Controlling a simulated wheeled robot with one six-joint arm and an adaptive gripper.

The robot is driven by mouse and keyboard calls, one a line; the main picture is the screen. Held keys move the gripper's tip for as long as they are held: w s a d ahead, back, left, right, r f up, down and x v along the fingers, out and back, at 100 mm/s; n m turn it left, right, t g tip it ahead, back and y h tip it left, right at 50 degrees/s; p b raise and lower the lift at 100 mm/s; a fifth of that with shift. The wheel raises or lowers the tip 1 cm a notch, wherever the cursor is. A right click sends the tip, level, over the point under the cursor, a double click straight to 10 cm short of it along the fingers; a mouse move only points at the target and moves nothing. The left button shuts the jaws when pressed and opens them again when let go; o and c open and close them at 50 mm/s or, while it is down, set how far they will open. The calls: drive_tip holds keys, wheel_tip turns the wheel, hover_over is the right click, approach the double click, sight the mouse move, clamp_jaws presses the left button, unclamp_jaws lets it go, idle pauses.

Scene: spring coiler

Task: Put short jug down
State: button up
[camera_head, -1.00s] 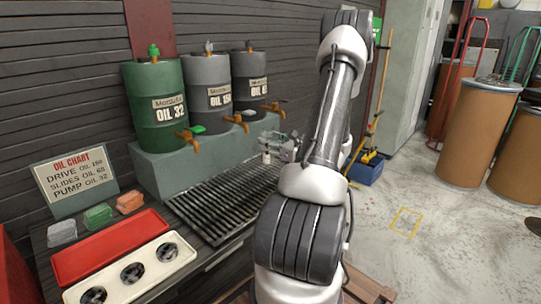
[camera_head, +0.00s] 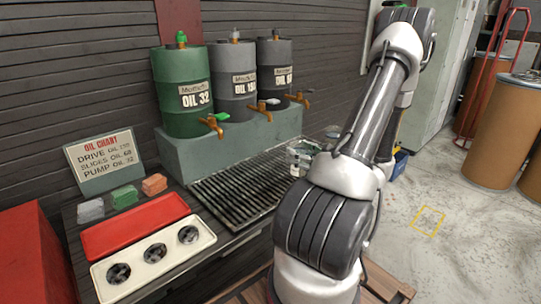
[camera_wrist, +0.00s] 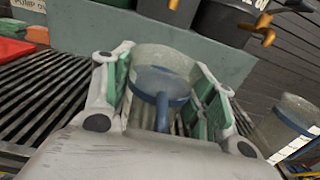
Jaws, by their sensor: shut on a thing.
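The short jug (camera_wrist: 167,60) is a clear, wide-mouthed vessel with a blue band and a blue handle. In the wrist view it sits between the green-padded fingers of my gripper (camera_wrist: 163,88), which is shut on its sides. The slatted drip grate (camera_wrist: 45,95) shows behind and below it; I cannot tell whether the jug's base touches the grate. In the head view my gripper (camera_head: 305,150) is over the right end of the grate (camera_head: 235,195), and my arm partly hides that area.
A second clear jug (camera_wrist: 288,122) with a pale label stands right of my gripper. Three oil drums with taps, the green one (camera_head: 185,95) leftmost, stand on a ledge (camera_head: 215,155) behind the grate. A red tray (camera_head: 130,225) and a cream tray with three round holes (camera_head: 190,255) lie left.

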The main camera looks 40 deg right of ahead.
drive_tip(key=shift+w+a+f, duration=0.15)
drive_tip(key=shift+w+f, duration=0.45)
drive_tip(key=shift+w, duration=1.8)
drive_tip(key=shift+w+a+f, duration=0.2)
drive_tip(key=shift+w+f, duration=0.35)
drive_tip(key=shift+w, duration=1.9)
drive_tip(key=shift+w+a+f, duration=0.15)
drive_tip(key=shift+w+f, duration=0.45)
drive_tip(key=shift+w, duration=1.8)
drive_tip(key=shift+f, duration=0.1)
drive_tip(key=o, duration=1.2)
